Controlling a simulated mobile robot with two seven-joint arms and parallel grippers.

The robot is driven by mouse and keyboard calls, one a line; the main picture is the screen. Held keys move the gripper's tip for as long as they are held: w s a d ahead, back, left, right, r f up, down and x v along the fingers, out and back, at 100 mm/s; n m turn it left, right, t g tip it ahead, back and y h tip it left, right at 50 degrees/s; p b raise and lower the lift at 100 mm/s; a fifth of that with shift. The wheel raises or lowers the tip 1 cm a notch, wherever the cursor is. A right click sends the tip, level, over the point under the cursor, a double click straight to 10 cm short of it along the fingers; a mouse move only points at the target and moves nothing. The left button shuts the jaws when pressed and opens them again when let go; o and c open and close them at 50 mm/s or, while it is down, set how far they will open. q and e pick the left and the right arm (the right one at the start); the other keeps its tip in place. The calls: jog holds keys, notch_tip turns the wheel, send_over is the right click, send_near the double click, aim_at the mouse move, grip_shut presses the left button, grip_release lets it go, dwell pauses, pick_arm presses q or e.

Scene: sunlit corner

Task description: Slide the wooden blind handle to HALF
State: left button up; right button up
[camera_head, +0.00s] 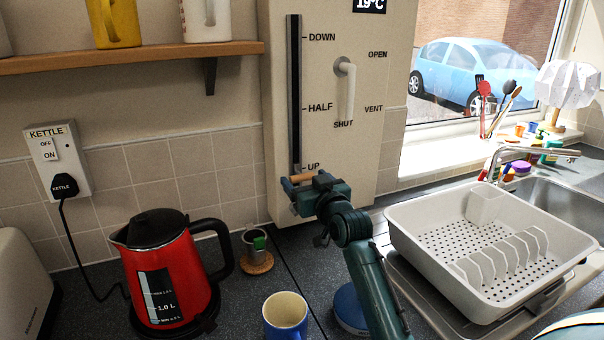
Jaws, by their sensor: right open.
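The wooden blind handle (302,176) is a short light-brown bar at the bottom of the dark vertical slot (295,90), level with the UP label. HALF is marked about midway up the slot and DOWN near its top. My right gripper (290,186) is at the handle, its fingers pointing left and overlapping the handle's lower side in the camera_head view. It is open. I cannot tell whether the fingers touch the handle, which is partly hidden by the gripper. My left gripper is not in view.
A white crank handle (346,92) with OPEN, VENT and SHUT marks sits right of the slot on the same panel. Below are a red kettle (190,270), a blue mug (285,315) and a green-topped cup (256,245). A dish rack (420,235) stands at right.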

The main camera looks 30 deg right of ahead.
jog(key=shift+w, duration=1.35)
